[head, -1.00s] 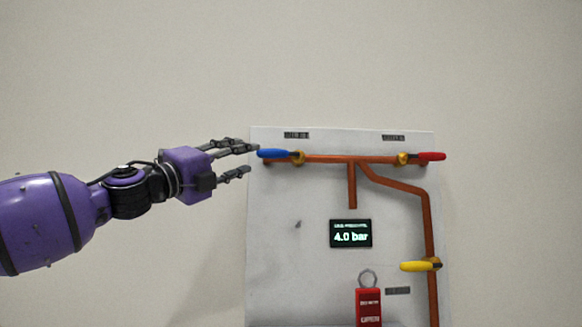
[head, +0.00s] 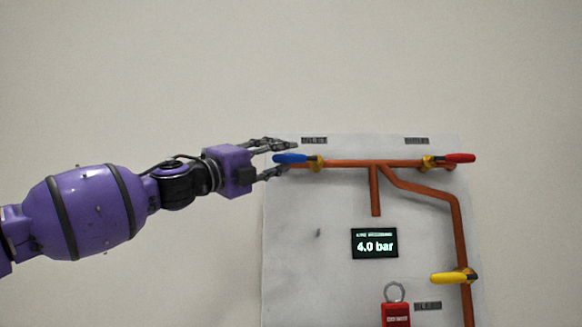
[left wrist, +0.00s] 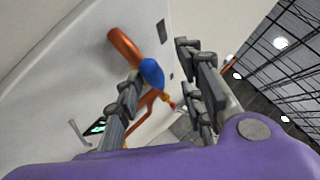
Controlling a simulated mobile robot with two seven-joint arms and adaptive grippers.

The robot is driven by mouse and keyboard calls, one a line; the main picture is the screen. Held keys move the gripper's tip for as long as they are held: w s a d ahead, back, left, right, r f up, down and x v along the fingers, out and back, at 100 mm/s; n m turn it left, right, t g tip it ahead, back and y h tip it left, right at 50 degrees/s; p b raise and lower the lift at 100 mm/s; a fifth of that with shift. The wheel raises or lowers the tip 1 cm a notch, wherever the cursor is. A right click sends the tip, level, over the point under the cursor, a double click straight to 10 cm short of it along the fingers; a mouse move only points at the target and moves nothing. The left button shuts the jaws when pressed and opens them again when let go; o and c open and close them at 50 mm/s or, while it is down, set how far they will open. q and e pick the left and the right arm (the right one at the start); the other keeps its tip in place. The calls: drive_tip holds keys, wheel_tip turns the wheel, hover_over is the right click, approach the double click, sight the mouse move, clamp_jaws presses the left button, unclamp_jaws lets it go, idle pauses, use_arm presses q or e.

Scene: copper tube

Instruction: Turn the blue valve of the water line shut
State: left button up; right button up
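The blue valve handle (head: 290,158) lies level along the copper pipe at the top left of the white panel in the head view. My left gripper (head: 282,160) is open, with its fingers above and below the handle's left part. In the left wrist view, the blue handle (left wrist: 152,73) shows between the parted fingers of my left gripper (left wrist: 165,95), closer to the left finger. I cannot tell whether a finger touches it. The copper pipe (head: 350,164) runs right from the valve. My right gripper is not in view.
A red valve handle (head: 460,158) is at the top right and a yellow one (head: 449,278) lower right. A display (head: 375,243) reads 4.0 bar. A red padlock-like tag (head: 396,314) hangs below it. The wall (head: 150,70) around the panel is bare.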

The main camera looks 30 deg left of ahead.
sight(282, 161)
use_arm(q)
drive_tip(key=w, duration=0.1)
drive_tip(key=w+d, duration=0.1)
drive_tip(key=w, duration=0.1)
drive_tip(key=shift+w+b, duration=0.2)
drive_tip(key=shift+b, duration=0.15)
drive_tip(key=shift+a+r, duration=0.1)
drive_tip(key=shift+s+r, duration=0.15)
drive_tip(key=shift+s, duration=0.1)
drive_tip(key=shift+w, duration=0.1)
clamp_jaws()
